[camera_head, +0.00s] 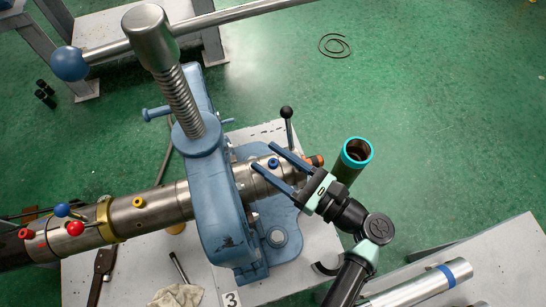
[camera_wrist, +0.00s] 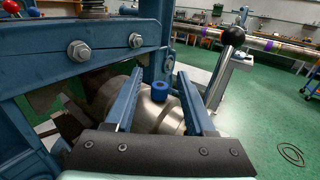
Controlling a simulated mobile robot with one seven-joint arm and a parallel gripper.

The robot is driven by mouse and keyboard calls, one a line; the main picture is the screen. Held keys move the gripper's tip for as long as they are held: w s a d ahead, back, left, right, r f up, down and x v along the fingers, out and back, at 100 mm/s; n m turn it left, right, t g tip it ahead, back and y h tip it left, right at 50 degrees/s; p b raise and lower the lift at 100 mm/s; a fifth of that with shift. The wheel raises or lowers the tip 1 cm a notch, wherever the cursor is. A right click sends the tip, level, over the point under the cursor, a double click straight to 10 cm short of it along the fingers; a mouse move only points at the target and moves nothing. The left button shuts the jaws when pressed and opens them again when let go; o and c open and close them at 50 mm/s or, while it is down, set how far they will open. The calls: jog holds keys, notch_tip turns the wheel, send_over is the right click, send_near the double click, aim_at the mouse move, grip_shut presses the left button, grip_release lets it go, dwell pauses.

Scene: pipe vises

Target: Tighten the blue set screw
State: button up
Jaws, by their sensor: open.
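The blue set screw (camera_head: 273,163) stands upright on the metal pipe (camera_head: 155,208), to the right of the blue vise frame. It also shows in the wrist view (camera_wrist: 160,91) as a short blue cap on the pipe's top. My gripper (camera_head: 262,156) is open, its two blue fingers reaching left over the pipe. In the wrist view my gripper (camera_wrist: 160,76) has one finger on each side of the screw, with a gap to each. I cannot tell exactly how high the fingertips are relative to the screw.
The blue pipe vise (camera_head: 213,190) with its tall threaded spindle (camera_head: 181,101) stands close left. A black-knobbed lever (camera_head: 287,114) rises behind the pipe. A dark pipe with a teal rim (camera_head: 357,151) stands right of my gripper. Red (camera_head: 75,228) and yellow screws (camera_head: 138,202) sit further left.

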grip_shut()
jog(key=shift+r+t+p, duration=0.1)
jog(key=shift+t+p, duration=0.2)
jog(key=shift+p, duration=0.2)
jog(key=shift+s+r+m+t+h+p, duration=0.1)
jog(key=shift+m+t+h+p, duration=0.5)
jog(key=shift+m+h+p, duration=0.15)
jog(key=m+t+h+p, duration=0.2)
jog(key=h, duration=0.1)
jog(key=shift+a, duration=0.1)
jog(key=m+h, duration=0.1)
jog(key=m+t+h, duration=0.1)
jog(key=h, duration=0.1)
jog(key=m+t+h, duration=0.1)
jog(key=shift+f+m+h, duration=0.25)
jog(key=shift+f, duration=0.05)
jog(key=shift+m+t+h+b, duration=0.6)
jog(key=shift+m+h, duration=0.4)
jog(key=shift+h, duration=0.5)
jog(key=shift+r+m+h, duration=0.15)
jog(key=shift+m+h, duration=0.15)
jog(key=shift+h, duration=0.2)
grip_release()
